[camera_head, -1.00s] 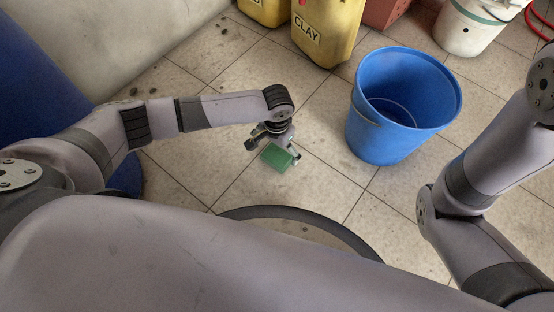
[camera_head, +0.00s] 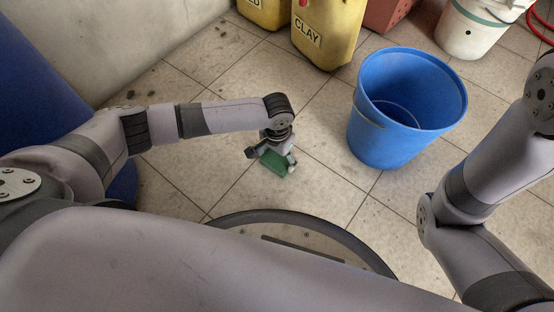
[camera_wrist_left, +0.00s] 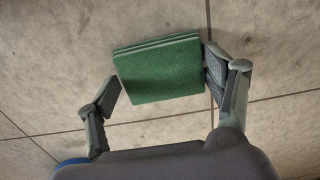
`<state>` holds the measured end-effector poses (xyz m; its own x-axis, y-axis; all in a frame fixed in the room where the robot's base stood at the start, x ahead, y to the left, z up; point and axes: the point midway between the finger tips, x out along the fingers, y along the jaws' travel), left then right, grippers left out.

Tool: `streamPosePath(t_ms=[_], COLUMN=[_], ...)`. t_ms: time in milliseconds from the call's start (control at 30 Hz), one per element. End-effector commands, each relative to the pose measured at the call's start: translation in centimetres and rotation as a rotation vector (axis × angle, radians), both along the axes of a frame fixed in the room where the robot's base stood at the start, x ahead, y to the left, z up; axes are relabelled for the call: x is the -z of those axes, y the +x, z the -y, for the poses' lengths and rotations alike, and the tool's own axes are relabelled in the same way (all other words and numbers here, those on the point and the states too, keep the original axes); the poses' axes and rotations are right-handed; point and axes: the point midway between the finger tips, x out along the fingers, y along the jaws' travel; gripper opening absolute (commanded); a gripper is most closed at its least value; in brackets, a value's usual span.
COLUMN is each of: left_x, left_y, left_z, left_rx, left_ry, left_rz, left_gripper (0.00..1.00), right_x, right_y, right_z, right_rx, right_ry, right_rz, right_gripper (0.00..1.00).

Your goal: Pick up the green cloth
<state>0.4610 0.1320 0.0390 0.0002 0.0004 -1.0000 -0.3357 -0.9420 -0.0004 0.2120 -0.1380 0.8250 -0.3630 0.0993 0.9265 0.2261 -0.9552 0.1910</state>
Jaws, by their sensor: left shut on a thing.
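The green cloth (camera_head: 272,165) is a folded, flat square low over or on the tiled floor, left of the blue bucket. My left gripper (camera_head: 271,158) is around it from above and shut on it. In the left wrist view the cloth (camera_wrist_left: 160,72) shows its layered folded edge and lies between the two fingers of the gripper (camera_wrist_left: 163,80). The right finger is against its right edge; the left finger is by its lower left edge. I cannot tell whether the cloth is clear of the floor. My right gripper is out of view.
An open blue bucket (camera_head: 385,148) stands right of the cloth. Yellow containers (camera_head: 326,35), a reddish crate (camera_head: 388,14) and a white bucket (camera_head: 470,32) stand at the back. A wall (camera_head: 120,45) is at the left. Floor around the cloth is clear.

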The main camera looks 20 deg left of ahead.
Motion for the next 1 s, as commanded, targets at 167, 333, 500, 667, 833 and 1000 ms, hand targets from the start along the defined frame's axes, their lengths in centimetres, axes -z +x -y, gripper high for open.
streamPosePath(t_ms=[167, 333, 500, 667, 833, 1000], left_x=[0.0, 0.0, -0.1, -1.2, -3.7, -7.5], left_y=[0.0, 0.0, 0.0, 0.0, 0.0, 0.0], left_z=[0.0, 0.0, 0.0, 0.0, 0.0, 0.0], left_rx=[0.000, 0.000, 0.000, 0.000, 0.000, 0.000], left_ry=[0.000, 0.000, 0.000, 0.000, -0.002, -0.001], left_rz=[0.000, 0.000, 0.000, -0.001, 0.000, 0.001], left_gripper=[0.52, 0.47, 0.47, 0.47, 0.47, 0.47], right_x=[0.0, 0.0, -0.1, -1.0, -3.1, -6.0], right_y=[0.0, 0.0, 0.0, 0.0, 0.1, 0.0], right_z=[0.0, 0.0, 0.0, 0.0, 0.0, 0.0], right_rx=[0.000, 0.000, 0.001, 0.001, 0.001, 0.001], right_ry=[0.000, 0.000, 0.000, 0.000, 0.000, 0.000], right_rz=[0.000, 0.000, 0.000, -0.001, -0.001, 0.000], right_gripper=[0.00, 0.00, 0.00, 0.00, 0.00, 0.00])
